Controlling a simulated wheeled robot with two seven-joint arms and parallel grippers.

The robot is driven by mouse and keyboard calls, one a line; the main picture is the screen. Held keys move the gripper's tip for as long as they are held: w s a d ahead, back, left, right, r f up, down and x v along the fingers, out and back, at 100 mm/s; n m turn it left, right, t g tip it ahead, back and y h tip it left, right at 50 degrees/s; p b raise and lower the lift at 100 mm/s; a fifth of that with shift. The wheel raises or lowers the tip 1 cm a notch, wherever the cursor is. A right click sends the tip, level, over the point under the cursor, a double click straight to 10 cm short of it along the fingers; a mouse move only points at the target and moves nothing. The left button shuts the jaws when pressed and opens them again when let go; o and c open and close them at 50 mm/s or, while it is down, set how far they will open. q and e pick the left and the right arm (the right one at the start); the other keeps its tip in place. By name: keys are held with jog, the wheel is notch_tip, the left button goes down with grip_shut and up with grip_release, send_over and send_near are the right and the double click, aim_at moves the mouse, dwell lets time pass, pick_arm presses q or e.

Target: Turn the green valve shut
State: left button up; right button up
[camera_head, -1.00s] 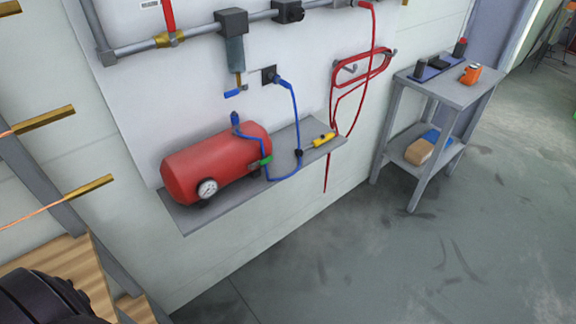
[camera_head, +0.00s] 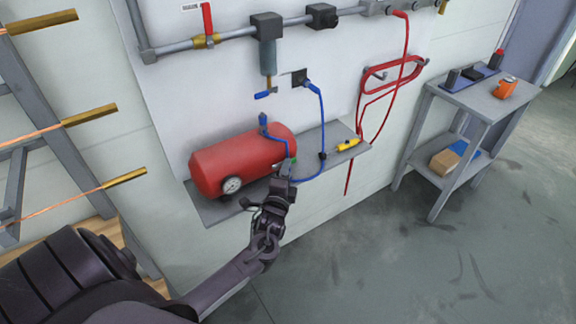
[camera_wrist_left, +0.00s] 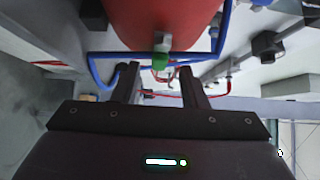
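The green valve (camera_head: 294,161) is a small handle at the right end of the red tank (camera_head: 240,158), largely hidden behind my gripper in the head view. In the left wrist view the green valve (camera_wrist_left: 160,61) hangs from a pale fitting under the red tank (camera_wrist_left: 163,22). My left gripper (camera_head: 284,170) is just in front of the valve. Its two fingers (camera_wrist_left: 159,72) are spread apart with nothing held between them, and the valve shows in line with the gap, around the fingertips. I cannot tell whether a finger touches it. My right gripper is not in view.
The tank lies on a grey wall shelf (camera_head: 217,209) with a pressure gauge (camera_head: 232,185), a blue hose (camera_head: 322,120) and a yellow tool (camera_head: 349,144). A red hose (camera_head: 398,75) hangs to the right. A grey side table (camera_head: 480,100) stands further right. The floor in front is clear.

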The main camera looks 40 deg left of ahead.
pick_arm(q)
jog(key=shift+x, duration=1.2)
jog(key=shift+f, duration=0.1)
grip_shut()
